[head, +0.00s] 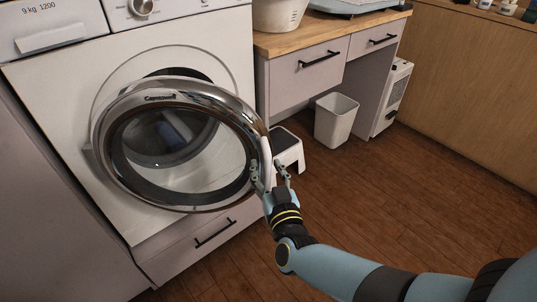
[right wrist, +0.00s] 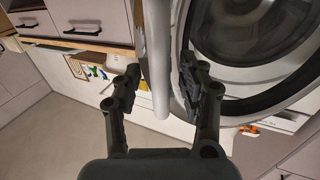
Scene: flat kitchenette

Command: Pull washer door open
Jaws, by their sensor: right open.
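The washer (head: 75,85) stands at the left in the head view, a white front-loader. Its round door (head: 185,93) has a chrome ring and dark glass, and stands ajar, swung out from the front. My right gripper (head: 270,170) is at the door's right edge, by the pale handle (head: 265,153). In the right wrist view, the gripper (right wrist: 158,82) is open, with one finger on each side of the handle strip (right wrist: 157,60). The right-hand finger is close to the door's rim (right wrist: 181,60); I cannot tell whether it touches. My left gripper is not in view.
A drawer with a black handle (head: 213,234) lies under the washer. A wood-topped counter (head: 335,35), a white step stool (head: 289,148) and a white bin (head: 336,120) stand to the right. The wooden floor (head: 400,200) at the right is clear apart from my arm above it.

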